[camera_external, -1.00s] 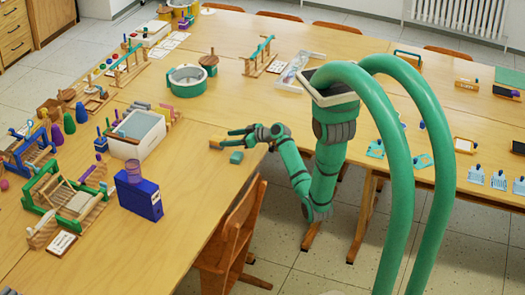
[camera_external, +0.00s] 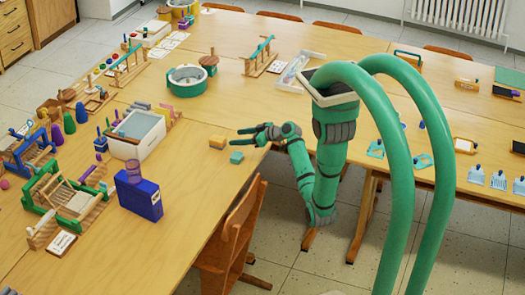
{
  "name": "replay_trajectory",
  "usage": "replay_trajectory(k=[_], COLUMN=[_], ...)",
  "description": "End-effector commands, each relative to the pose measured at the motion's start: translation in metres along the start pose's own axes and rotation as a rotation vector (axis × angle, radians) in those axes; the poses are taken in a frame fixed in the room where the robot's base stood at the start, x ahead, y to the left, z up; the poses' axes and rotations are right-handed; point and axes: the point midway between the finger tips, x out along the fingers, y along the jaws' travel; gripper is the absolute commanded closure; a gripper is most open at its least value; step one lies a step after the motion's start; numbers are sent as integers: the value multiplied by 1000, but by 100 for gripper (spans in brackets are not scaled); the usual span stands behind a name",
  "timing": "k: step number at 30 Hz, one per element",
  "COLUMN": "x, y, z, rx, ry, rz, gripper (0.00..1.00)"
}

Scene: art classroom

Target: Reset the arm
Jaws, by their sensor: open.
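My gripper (camera_external: 243,138) is open, with nothing between its fingers. It hangs over the inner corner of the wooden table, at the end of my green arm (camera_external: 300,168), which is folded close to my column. A small yellow-orange block (camera_external: 217,142) lies on the table just left of the fingertips, apart from them. A small teal block (camera_external: 236,157) lies on the table just below the gripper in the picture.
A white bin (camera_external: 138,135) and a blue box (camera_external: 140,198) stand on the table (camera_external: 195,185) to the left. A round teal-rimmed pot (camera_external: 187,80) stands farther back. A wooden chair (camera_external: 232,235) stands at the near table edge.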

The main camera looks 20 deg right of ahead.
Motion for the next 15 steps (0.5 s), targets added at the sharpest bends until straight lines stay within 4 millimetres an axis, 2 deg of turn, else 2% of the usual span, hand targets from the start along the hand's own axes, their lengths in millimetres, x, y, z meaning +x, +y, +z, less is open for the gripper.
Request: replay_trajectory(k=[5, 11, 15], x=[-11, -50, -82], y=[2, 9, 4], z=[16, 51, 74], rx=[92, 338, 457], ry=[1, 48, 89], rz=[71, 273, 393], gripper=[44, 44, 44])
